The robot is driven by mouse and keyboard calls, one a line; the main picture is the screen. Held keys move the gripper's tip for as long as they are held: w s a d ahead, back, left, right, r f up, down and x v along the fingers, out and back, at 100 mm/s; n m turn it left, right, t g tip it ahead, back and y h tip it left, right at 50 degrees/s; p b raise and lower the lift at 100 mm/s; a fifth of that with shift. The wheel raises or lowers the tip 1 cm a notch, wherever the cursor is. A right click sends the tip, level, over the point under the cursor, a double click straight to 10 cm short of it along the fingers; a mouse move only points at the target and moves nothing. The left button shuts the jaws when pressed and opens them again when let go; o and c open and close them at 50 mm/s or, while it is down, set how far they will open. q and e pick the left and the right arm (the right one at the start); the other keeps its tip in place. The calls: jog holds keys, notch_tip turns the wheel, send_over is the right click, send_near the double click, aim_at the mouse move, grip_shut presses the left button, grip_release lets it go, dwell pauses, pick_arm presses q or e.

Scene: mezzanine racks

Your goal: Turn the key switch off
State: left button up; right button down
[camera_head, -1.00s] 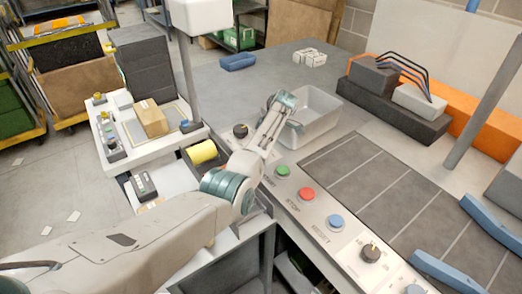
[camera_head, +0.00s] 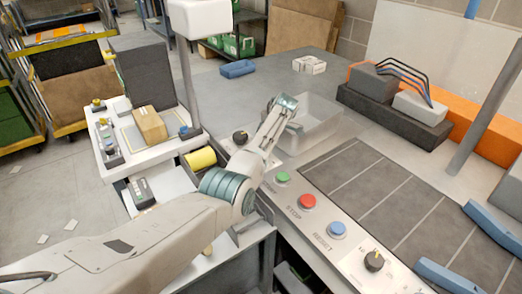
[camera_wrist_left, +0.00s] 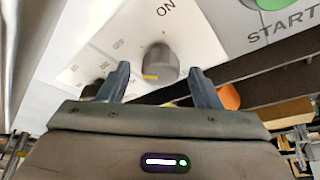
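A dark round switch knob (camera_head: 240,137) stands on the pale control panel, up-left of the green START button (camera_head: 283,178). In the left wrist view the knob (camera_wrist_left: 157,62) is grey with a small yellow mark. An ON label lies above it and what looks like an OFF label to its left. My left gripper (camera_wrist_left: 159,72) is open, its two fingers apart on either side of the knob in that view. I cannot tell whether they touch it. My right gripper is in neither view.
A red STOP button (camera_head: 306,202), a blue RESET button (camera_head: 336,229) and another black knob (camera_head: 374,261) line the panel. A grey bin (camera_head: 328,116) sits right behind my left wrist.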

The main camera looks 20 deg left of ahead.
pick_arm(q)
jog(key=b+v, duration=0.2)
jog(key=v, duration=0.8)
jog(key=shift+d+r+b, duration=0.2)
jog(key=shift+r+b, duration=0.15)
jog(key=shift+f, duration=0.1)
